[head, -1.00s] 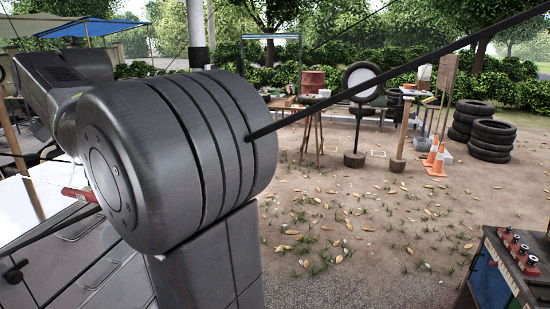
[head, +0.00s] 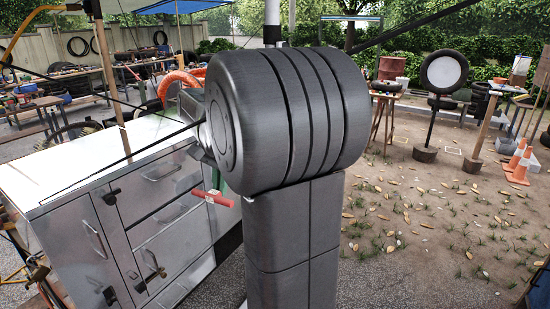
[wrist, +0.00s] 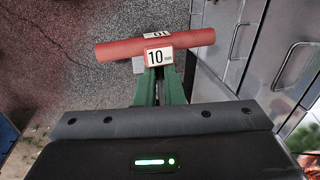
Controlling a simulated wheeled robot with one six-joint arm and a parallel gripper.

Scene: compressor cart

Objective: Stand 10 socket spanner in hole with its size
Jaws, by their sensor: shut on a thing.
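The 10 socket spanner (wrist: 185,42) has a red cross handle and a white label reading 10 mm. In the wrist view my gripper (wrist: 158,76), with green fingers, is shut on it just below the label. The handle lies crosswise, and its lower part is hidden by the fingers and gripper body. In the head view the red spanner handle (head: 224,200) shows in front of the grey drawer cabinet, with part of my green gripper (head: 216,180) just above it. My arm hides much of the gripper there. No hole shows in either view.
The grey drawer cabinet (head: 160,215) with a white top stands at the left, close behind the spanner; its drawers also show at the right of the wrist view (wrist: 295,60). Traffic cones (head: 518,160) stand at the far right. Open leaf-strewn ground lies right of my arm.

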